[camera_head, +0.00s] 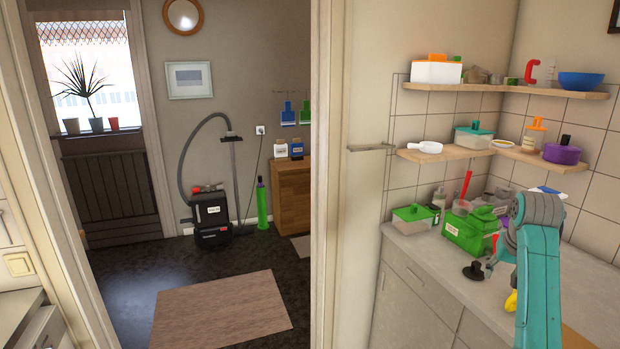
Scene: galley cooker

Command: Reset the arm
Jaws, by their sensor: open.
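My teal arm rises at the right edge of the view, over the counter (428,263). My gripper (491,264) is small and partly hidden behind the arm's grey joint, with its grey fingers pointing down and left above the counter. It is open, and I see nothing held in it. A small black object with a wide base (473,271) stands on the counter just left of the fingers, seemingly apart from them. A green box (468,232) with a white label is behind the gripper.
A green-lidded container (412,218) and a red-handled item (465,186) stand farther back. A yellow object (511,302) is partly hidden beside my arm. Two corner shelves (464,154) above hold containers. A doorway on the left shows open floor, a mat (222,314) and a vacuum cleaner (211,217).

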